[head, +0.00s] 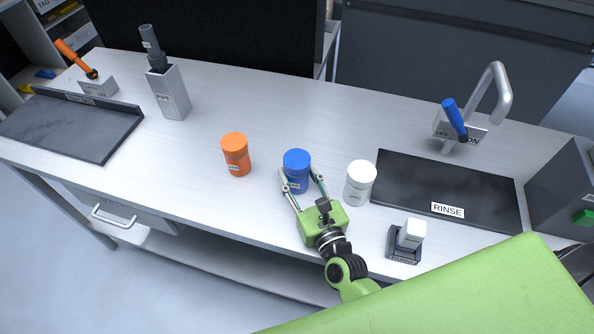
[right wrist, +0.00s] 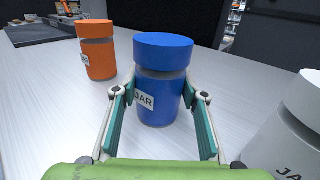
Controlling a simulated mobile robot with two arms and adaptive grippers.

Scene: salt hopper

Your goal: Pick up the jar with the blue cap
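The jar with the blue cap (head: 297,169) stands upright on the workbench, between an orange jar (head: 236,153) and a white jar (head: 360,182). My right gripper (head: 303,182) is open, with one finger on each side of the blue jar. In the right wrist view the blue jar (right wrist: 162,82) stands between the teal finger pads, with a visible gap on each side. The orange jar (right wrist: 97,50) is behind at left and the white jar (right wrist: 291,130) is close at right. My left gripper is not in view.
A black RINSE mat (head: 450,180) lies right of the white jar, with a tap (head: 490,95) and blue lever behind it. A small dark stand with a white block (head: 410,235) is near the front edge. A pipe holder (head: 170,92) and a dark tray (head: 70,128) are at left.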

